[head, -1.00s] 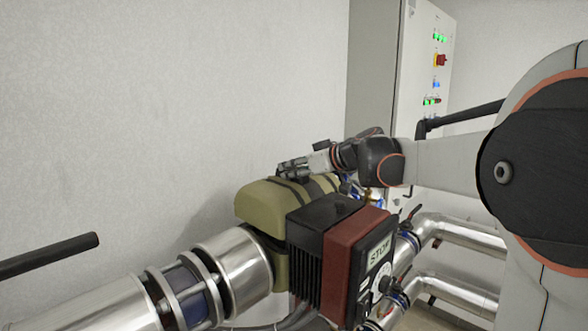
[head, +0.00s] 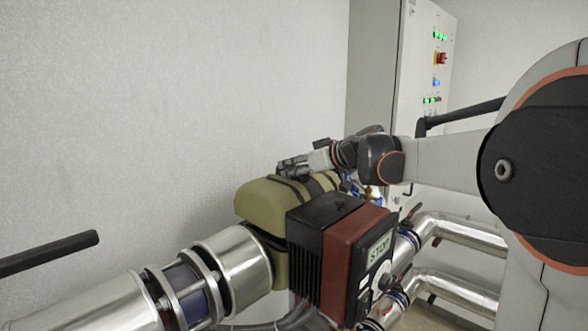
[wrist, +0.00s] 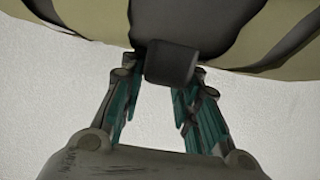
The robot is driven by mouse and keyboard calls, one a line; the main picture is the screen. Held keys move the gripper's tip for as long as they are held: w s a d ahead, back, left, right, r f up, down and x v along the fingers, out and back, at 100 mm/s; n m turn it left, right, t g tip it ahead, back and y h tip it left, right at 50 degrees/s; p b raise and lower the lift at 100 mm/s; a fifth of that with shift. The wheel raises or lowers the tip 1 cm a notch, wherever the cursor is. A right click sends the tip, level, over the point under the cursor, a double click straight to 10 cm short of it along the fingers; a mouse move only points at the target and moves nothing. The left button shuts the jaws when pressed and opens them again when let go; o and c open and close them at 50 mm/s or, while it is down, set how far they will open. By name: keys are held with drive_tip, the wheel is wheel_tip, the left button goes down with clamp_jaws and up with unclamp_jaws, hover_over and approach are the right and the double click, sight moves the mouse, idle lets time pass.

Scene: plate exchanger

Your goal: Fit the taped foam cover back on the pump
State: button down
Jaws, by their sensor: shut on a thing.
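The olive foam cover (head: 263,200) with dark tape bands (head: 292,188) sits over the top of the pump, behind the pump's black and red control box (head: 340,250). My gripper (head: 291,168) is at the top of the cover, at its far side by the bands. In the wrist view, the cover (wrist: 95,20) fills the top edge. A dark block-like tab (wrist: 169,62) sticks out from it between the fingers of my gripper (wrist: 165,72), which are shut on it. The cover's far side and lower fit are hidden.
A silver pipe (head: 232,258) runs in from the left, with a dark lever (head: 48,255) above it. More pipes (head: 455,278) lie to the right. A control cabinet (head: 420,75) stands behind my arm. The wall is close behind the cover.

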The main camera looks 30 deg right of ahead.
drive_tip(key=shift+r+p, duration=2.35)
drive_tip(key=shift+r, duration=1.85)
drive_tip(key=shift+f, duration=0.2)
drive_tip(key=shift+f+b, duration=0.8)
drive_tip(key=shift+f, duration=0.4)
drive_tip(key=shift+f+b, duration=2.45)
drive_tip(key=shift+f, duration=0.55)
drive_tip(key=shift+f+b, duration=0.45)
drive_tip(key=shift+b, duration=0.1)
